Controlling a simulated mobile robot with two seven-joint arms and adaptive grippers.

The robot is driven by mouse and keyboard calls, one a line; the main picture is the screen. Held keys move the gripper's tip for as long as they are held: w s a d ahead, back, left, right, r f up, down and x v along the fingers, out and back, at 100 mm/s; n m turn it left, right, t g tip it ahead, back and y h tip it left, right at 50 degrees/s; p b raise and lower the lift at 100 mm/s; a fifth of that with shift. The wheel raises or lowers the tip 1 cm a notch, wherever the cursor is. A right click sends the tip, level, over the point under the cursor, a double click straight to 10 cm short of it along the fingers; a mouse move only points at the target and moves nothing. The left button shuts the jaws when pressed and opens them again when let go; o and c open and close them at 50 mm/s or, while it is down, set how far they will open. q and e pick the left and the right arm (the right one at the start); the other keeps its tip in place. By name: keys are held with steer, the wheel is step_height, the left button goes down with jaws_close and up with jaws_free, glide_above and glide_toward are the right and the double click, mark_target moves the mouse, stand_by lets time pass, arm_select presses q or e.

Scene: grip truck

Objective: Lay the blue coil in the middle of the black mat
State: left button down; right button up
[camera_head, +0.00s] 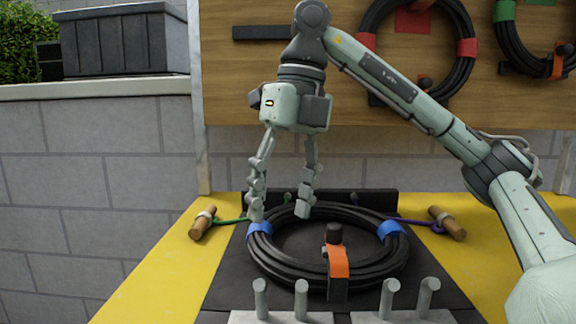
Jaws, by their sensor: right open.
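The blue coil (365,276) is a loop of black cable with blue bands at its left and right and an orange strap with a black knob at its front. It lies flat on the black mat (229,287), roughly midway between the mat's side edges. My right gripper (280,212) is open and points down over the coil's back left rim, its two fingers apart. The fingertips overlap the rim in the picture; I cannot tell whether they touch it. My left gripper is not in view.
Wooden handles with a green cord (203,223) and a purple cord (447,223) lie on the yellow surface (160,285). Short grey posts (301,300) stand in front. Coils with red bands (467,48) and green bands (504,10) hang on the wooden board (270,95) behind.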

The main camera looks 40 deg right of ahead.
steer(key=shift+s+d+r, duration=0.1)
steer(key=shift+d+r, duration=0.1)
steer(key=shift+r, duration=0.75)
steer(key=shift+w+d+r, duration=0.1)
steer(key=shift+d+r, duration=0.1)
steer(key=shift+r, duration=0.7)
steer(key=shift+s+d+r, duration=0.1)
steer(key=shift+d+r, duration=0.1)
steer(key=shift+r, duration=0.75)
